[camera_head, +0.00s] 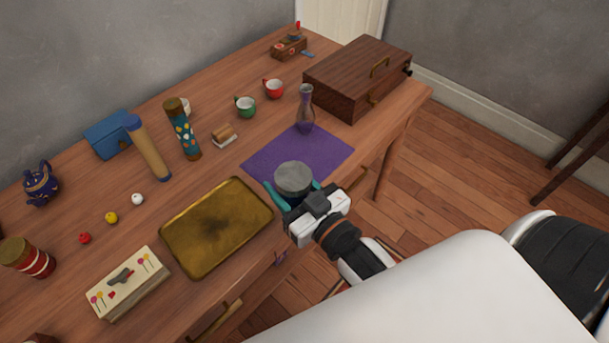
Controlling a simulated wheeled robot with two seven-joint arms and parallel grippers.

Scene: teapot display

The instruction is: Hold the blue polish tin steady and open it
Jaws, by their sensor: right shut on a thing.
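The polish tin (293,177) is a short round tin with a grey top. It is upright at the front edge of the purple mat, near the table's front edge. A dark blue side shows slightly below the grey top, which looks closed. My right gripper (294,192) reaches in from the lower right, with its teal fingers shut around the tin's sides. The gripper hides most of the tin's lower part, so I cannot tell whether it touches the table. My left gripper is not in view.
A purple mat (285,158) bears a glass vase (305,112) behind the tin. A brass tray (216,228) lies to the left. A wooden case (357,77), red cup (273,89) and green cup (245,107) stand farther back. The mat's left part is clear.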

